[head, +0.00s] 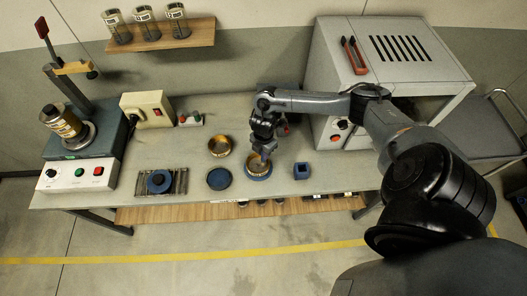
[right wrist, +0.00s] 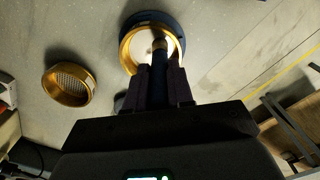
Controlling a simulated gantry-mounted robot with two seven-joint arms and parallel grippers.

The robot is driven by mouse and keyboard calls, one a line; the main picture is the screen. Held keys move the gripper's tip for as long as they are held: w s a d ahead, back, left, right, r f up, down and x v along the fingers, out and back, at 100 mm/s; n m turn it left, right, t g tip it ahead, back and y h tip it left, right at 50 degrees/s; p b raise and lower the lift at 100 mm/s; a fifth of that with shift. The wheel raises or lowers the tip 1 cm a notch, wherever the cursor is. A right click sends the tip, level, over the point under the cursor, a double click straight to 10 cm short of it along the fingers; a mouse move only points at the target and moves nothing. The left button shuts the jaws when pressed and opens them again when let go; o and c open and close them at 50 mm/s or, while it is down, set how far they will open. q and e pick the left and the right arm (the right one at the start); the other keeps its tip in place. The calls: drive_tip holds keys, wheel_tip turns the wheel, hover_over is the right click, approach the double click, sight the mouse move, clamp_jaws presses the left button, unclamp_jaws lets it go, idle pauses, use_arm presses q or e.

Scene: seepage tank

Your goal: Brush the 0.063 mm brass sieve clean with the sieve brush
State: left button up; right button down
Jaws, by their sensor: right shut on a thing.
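A brass sieve (head: 251,170) sits on a round blue base (head: 259,178) on the bench, below my right gripper (head: 263,151). In the right wrist view this sieve (right wrist: 126,52) lies ahead of the fingertips, its rim around a pale mesh. My right gripper (right wrist: 164,84) is shut on the blue handle of the sieve brush (right wrist: 159,68), whose brass-coloured collar points into the sieve. The bristle tip is hard to make out, so I cannot tell if it touches the mesh. A second brass sieve (head: 220,146) stands apart to the left. No size label is readable. My left gripper is out of view.
A blue-rimmed disc (head: 219,179) and a small blue square holder (head: 302,171) flank the sieve. A slotted rack with a blue ring (head: 159,182) lies farther left. A grey oven (head: 390,60) stands behind right. The bench's front edge is close.

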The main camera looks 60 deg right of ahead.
drive_tip(key=shift+w, duration=0.15)
drive_tip(key=shift+w+a+b, duration=0.1)
drive_tip(key=shift+w+b, duration=0.2)
drive_tip(key=shift+w, duration=0.55)
drive_tip(key=shift+f, duration=0.1)
idle(0.4)
drive_tip(key=shift+f+b, duration=0.4)
drive_tip(key=shift+f, duration=0.2)
idle(0.4)
idle(0.6)
idle(0.5)
drive_tip(key=shift+s+p, duration=0.15)
drive_tip(key=shift+p, duration=0.2)
drive_tip(key=shift+s+a+p, duration=0.25)
drive_tip(key=shift+s+p, duration=0.55)
drive_tip(key=shift+s, duration=0.15)
